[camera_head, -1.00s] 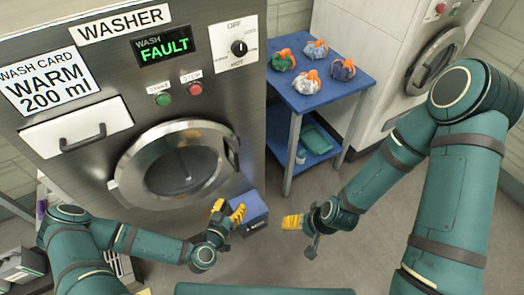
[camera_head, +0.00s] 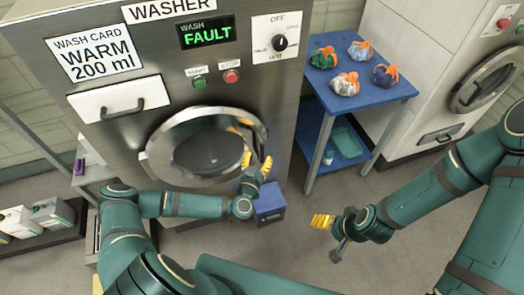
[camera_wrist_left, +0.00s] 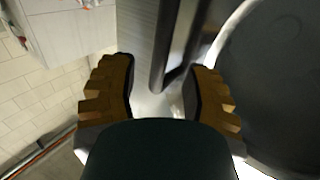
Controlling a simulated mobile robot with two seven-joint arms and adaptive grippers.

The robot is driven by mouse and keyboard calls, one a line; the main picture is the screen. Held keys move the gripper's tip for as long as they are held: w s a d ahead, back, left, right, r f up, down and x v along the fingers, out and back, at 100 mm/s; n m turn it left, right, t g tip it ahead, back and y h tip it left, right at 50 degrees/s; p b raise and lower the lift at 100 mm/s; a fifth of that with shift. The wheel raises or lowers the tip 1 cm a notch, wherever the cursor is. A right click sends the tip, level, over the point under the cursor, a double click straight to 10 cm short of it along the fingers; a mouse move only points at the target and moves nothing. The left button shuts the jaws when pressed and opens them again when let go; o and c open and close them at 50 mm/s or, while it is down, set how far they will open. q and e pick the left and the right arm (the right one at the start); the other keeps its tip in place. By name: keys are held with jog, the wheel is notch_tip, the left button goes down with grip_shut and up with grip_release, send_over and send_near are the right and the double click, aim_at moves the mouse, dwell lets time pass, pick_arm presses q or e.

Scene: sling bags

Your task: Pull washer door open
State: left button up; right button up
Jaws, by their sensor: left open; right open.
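The washer (camera_head: 110,160) has a round door (camera_head: 160,165) with a metal rim and dark glass, and it looks shut. The door's dark handle (camera_head: 261,138) is on its right side. My left gripper (camera_head: 256,164) is open at the right edge of the door, just below and in front of the handle. In the left wrist view the dark handle bar (camera_wrist_left: 182,45) reaches down between the two open yellow fingers (camera_wrist_left: 163,88); I cannot tell whether they touch it. The door glass (camera_wrist_left: 275,80) fills the right side there. My right gripper (camera_head: 322,221) is open and empty over the floor.
A blue box (camera_head: 269,205) is below my left gripper. A blue table (camera_head: 350,105) with several tied bags stands right of the washer. Another machine (camera_head: 440,60) stands at the right back. The floor (camera_head: 320,265) in front is mostly clear.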

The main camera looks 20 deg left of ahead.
aim_at(261, 153)
pick_arm(q)
jog(key=shift+w, duration=1.95)
grip_shut()
